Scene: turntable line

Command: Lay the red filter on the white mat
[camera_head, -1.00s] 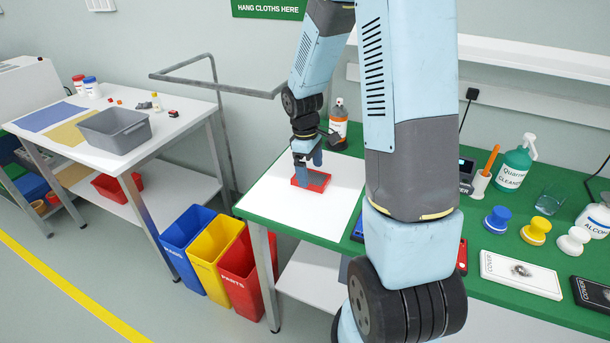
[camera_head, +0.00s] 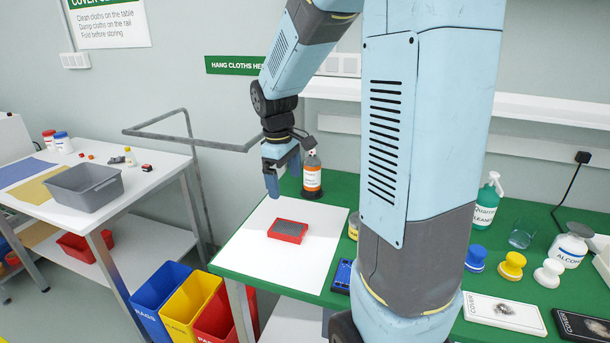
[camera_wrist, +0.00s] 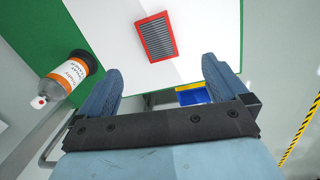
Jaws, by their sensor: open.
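The red filter (camera_head: 288,231), a red frame around a grey pleated middle, lies flat on the white mat (camera_head: 258,254) on the green table. It also shows in the wrist view (camera_wrist: 157,37), lying on the white mat (camera_wrist: 208,24). My gripper (camera_head: 278,183) is open and empty, raised above the mat and apart from the filter. In the wrist view its two blue fingers (camera_wrist: 160,85) are spread wide, with nothing between them.
An orange-labelled bottle (camera_head: 312,177) stands behind the mat, close to my gripper; it also shows in the wrist view (camera_wrist: 66,79). Blue, yellow and red bins (camera_head: 215,316) stand left of the green table. A grey tub (camera_head: 84,186) sits on the white table.

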